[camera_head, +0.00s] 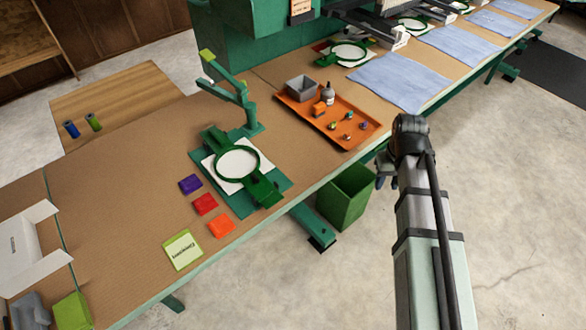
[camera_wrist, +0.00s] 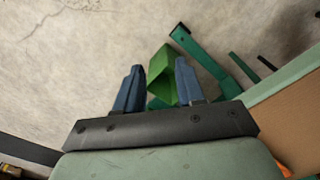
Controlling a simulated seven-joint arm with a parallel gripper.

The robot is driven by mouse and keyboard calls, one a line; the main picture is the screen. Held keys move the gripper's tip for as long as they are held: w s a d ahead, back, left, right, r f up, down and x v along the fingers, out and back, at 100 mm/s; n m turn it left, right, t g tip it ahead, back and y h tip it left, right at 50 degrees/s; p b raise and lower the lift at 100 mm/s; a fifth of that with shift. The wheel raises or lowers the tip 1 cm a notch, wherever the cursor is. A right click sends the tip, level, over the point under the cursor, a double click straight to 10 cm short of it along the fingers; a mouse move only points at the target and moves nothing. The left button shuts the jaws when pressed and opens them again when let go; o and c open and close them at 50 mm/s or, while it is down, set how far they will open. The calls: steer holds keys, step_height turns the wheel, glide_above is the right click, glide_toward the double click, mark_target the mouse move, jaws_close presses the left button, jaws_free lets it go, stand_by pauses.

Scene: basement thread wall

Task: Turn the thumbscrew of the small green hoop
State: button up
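A green hoop (camera_head: 237,147) with white cloth in it lies on a dark green board (camera_head: 242,202) on the near bench. Green blocks or brackets sit at its upper left and lower right. A thumbscrew cannot be told apart at this size. A similar green hoop (camera_head: 348,42) lies farther back along the bench. My gripper (camera_head: 384,172) is to the right of the near hoop, beyond the bench edge and over the floor. In the wrist view its two blue fingers (camera_wrist: 160,72) are apart with nothing between them. No hoop shows in the wrist view.
An orange tray (camera_head: 297,108) with a grey box, a bottle and small items is on the bench. A green post (camera_head: 242,100) stands behind the hoop. Coloured packets (camera_head: 205,204) lie left of it. A green bin (camera_head: 346,195) stands below the bench edge and also shows in the wrist view (camera_wrist: 187,82).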

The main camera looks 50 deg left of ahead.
steer(key=s+a+r+n, duration=0.4)
steer(key=s+a+r, duration=0.7)
steer(key=s+a, duration=0.35)
steer(key=n, duration=0.4)
glide_toward(255, 176)
step_height(255, 176, down, 8)
steer(key=shift+f, duration=0.25)
jaws_close()
